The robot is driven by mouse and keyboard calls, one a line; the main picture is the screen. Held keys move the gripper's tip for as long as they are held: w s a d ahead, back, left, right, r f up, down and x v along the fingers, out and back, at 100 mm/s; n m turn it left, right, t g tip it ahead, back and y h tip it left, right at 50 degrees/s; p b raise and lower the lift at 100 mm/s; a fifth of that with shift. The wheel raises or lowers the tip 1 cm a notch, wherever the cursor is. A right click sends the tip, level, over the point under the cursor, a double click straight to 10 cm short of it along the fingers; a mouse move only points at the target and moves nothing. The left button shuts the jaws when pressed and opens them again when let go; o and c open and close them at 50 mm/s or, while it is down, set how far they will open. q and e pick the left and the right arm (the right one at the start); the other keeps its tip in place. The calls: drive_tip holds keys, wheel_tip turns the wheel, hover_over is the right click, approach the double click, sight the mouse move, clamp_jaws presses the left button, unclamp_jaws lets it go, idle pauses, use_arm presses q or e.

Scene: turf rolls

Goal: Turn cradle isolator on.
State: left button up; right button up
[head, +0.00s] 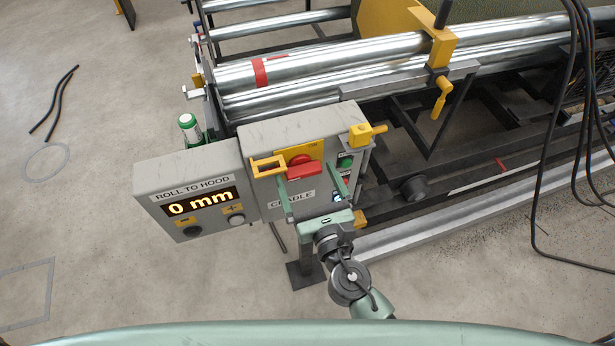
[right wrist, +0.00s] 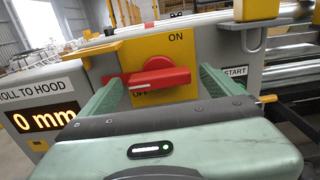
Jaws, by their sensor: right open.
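The cradle isolator is a red rotary handle (head: 303,166) on a yellow plate on the grey box labelled CRADLE (head: 245,140). In the right wrist view the red handle (right wrist: 160,76) lies roughly level; ON is printed above it and OFF below, partly hidden. My right gripper (head: 313,182) is in front of the box, open, with its green fingers pointing at the isolator. In the right wrist view its fingers (right wrist: 162,86) stand left and right of the handle, with visible gaps. Whether the tips reach its depth is unclear. My left gripper is not in view.
Left of the box is the ROLL TO HOOD panel (head: 193,185), reading 0 mm. A yellow bracket (head: 266,167) sticks out left of the isolator. A green START button (head: 345,161) is at right. Steel rollers (head: 330,60) lie behind; cables (head: 590,100) hang at right.

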drive_tip(key=c, duration=1.4)
drive_tip(key=m+b, duration=0.2)
drive_tip(key=m, duration=0.2)
drive_tip(key=shift+f+m, duration=0.1)
drive_tip(key=shift+m, duration=0.3)
drive_tip(key=m+b, duration=0.1)
drive_tip(key=m, duration=0.3)
drive_tip(key=shift+m+b, duration=0.3)
drive_tip(key=m+b, duration=0.1)
drive_tip(key=m, duration=0.3)
drive_tip(key=shift+m, duration=2.2)
drive_tip(key=o, duration=1.4)
drive_tip(key=shift+d, duration=0.1)
